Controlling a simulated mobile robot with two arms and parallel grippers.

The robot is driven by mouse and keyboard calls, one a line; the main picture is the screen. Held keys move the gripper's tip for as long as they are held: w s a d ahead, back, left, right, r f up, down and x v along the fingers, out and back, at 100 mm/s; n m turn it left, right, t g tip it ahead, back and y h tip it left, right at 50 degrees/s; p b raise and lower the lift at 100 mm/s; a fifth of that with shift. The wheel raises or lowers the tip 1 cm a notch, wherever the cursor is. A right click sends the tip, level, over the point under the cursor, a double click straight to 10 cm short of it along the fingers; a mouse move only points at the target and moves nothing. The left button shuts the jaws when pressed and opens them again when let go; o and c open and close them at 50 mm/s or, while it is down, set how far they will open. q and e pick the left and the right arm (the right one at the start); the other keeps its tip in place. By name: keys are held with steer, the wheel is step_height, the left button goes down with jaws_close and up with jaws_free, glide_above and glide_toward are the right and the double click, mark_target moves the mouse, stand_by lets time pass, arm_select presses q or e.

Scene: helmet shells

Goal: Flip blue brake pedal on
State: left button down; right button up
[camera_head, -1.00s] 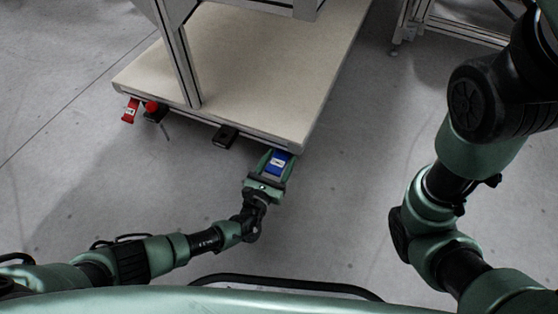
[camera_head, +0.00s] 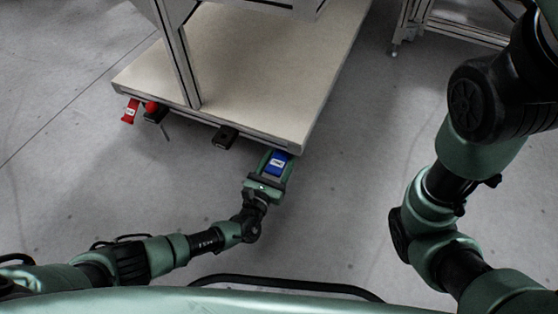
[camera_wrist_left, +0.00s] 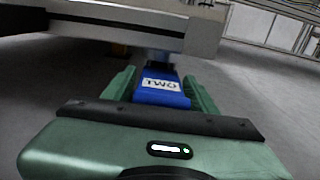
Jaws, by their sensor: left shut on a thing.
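The blue brake pedal (camera_head: 278,162) sticks out from under the front edge of the cart near its right corner. In the left wrist view the blue pedal (camera_wrist_left: 161,91) carries a white label reading "TWO". My left gripper (camera_head: 274,163) is at the pedal, with one green finger on each side of it. In the left wrist view my left gripper (camera_wrist_left: 160,92) is shut on the pedal. The far end of the pedal is hidden under the cart. My right arm shows at the right, but its gripper is out of view.
The cart (camera_head: 255,70) has a beige deck with a metal edge and an upright post. A red pedal (camera_head: 130,111) and a black part (camera_head: 225,137) stick out along its front edge. The grey floor around my left arm is clear.

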stand_by(0.4)
arm_select(q)
steer(key=shift+c, duration=2.3)
jaws_free()
steer(key=shift+s+a, duration=0.1)
steer(key=shift+p+v, duration=1.75)
steer(key=shift+v, duration=2.1)
